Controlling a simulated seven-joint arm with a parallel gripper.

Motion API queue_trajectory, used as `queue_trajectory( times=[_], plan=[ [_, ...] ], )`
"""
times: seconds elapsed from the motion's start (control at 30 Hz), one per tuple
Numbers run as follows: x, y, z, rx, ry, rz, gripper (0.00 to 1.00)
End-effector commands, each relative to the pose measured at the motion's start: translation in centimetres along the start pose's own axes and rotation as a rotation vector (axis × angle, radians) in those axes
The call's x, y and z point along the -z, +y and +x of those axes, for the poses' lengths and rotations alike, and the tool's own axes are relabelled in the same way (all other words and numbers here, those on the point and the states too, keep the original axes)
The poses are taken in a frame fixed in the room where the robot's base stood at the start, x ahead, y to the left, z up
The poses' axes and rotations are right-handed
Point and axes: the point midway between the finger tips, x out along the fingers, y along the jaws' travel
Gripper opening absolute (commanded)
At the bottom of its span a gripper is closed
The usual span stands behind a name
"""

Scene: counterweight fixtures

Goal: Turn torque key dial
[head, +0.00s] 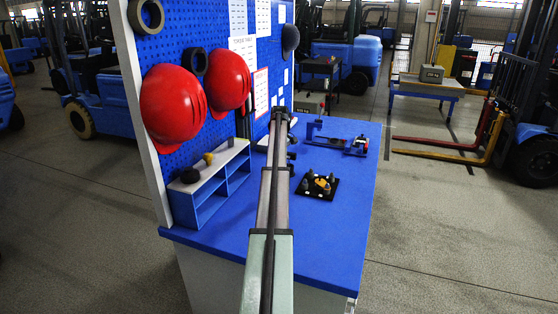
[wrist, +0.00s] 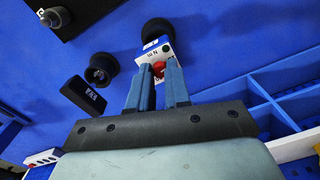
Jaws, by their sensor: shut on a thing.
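A small white and blue block (wrist: 157,52) marked "N m" shows in the wrist view, with a black round end (wrist: 157,29) beyond it. A red dial (wrist: 159,68) sits on its near face. My gripper (wrist: 160,75) has its two blue fingers on either side of the red dial and is shut on it. The fingers hide part of the dial, so its setting cannot be read. In the head view my arm covers the gripper and the dial.
The blue bench top (head: 345,215) holds a black tray (head: 318,194) with several small weights. A blue shelf (head: 220,190) stands at the left, below the pegboard with red helmets (head: 173,105). In the wrist view, a black labelled plate (wrist: 83,97) and black knob (wrist: 100,70) lie left.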

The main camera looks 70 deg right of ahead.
Motion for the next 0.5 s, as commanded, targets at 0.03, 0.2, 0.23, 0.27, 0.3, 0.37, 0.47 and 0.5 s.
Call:
queue_trajectory(
  times=[0.03,0.2,0.23,0.27,0.3,0.37,0.47,0.5],
  plan=[
    [0.00,0.00,-0.01,0.000,0.000,0.000,0.04],
    [0.00,0.00,-0.01,0.000,0.000,0.000,0.00],
    [-0.01,0.00,-0.01,0.000,0.000,0.000,0.00],
    [-0.01,0.00,-0.01,0.000,0.000,0.000,0.00],
    [0.00,0.00,-0.01,0.000,0.000,0.002,0.00],
    [0.00,0.00,-0.01,0.000,0.000,0.006,0.00],
    [0.00,0.01,-0.01,0.000,0.001,0.024,0.00],
    [0.00,0.00,-0.01,0.000,0.001,0.037,0.00]
  ],
)
